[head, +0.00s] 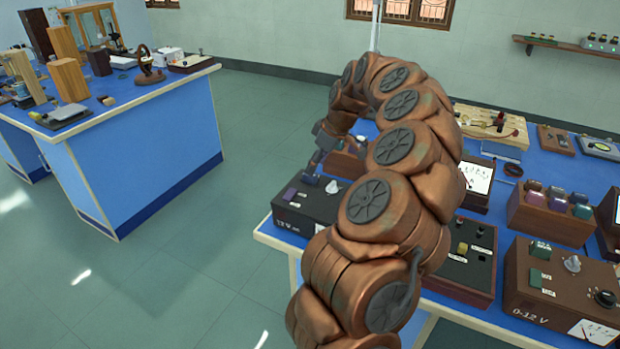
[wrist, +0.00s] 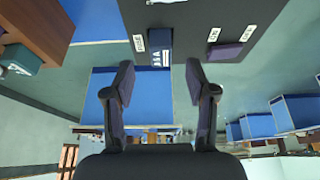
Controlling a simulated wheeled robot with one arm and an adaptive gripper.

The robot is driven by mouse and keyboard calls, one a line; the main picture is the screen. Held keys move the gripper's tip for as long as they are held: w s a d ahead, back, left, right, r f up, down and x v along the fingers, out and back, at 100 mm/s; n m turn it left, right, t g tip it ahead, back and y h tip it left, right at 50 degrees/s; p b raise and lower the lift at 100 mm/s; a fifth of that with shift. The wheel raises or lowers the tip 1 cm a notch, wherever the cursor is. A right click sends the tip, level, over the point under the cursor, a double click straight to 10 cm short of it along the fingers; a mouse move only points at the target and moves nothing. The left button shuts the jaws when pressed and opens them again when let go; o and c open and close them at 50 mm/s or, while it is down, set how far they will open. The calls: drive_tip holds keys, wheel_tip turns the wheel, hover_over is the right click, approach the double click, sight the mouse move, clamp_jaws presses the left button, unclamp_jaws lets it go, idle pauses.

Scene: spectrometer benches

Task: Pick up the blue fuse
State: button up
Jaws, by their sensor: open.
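The blue fuse (wrist: 159,47) is a small dark blue block with a white label. In the wrist view it sits at the edge of a black box, at the top middle. My gripper (wrist: 159,78) is open, one finger on each side of the picture. The fuse is ahead of the gap between the fingertips, and I see no contact. In the head view my gripper (head: 316,165) points down over the black 12 V box (head: 303,213) on the blue bench; I cannot clearly make out the fuse there.
A purple block (wrist: 227,52) is on the same box, right of the fuse in the wrist view. In the head view a wooden rack (head: 537,222) holds several coloured blocks, near a 0-12 V supply (head: 540,302). Open floor (head: 200,270) separates this bench from another blue bench (head: 150,150).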

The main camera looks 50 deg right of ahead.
sight(310, 179)
drive_tip(key=shift+p+x, duration=0.45)
drive_tip(key=shift+x, duration=1.45)
drive_tip(key=shift+a, duration=0.1)
clamp_jaws()
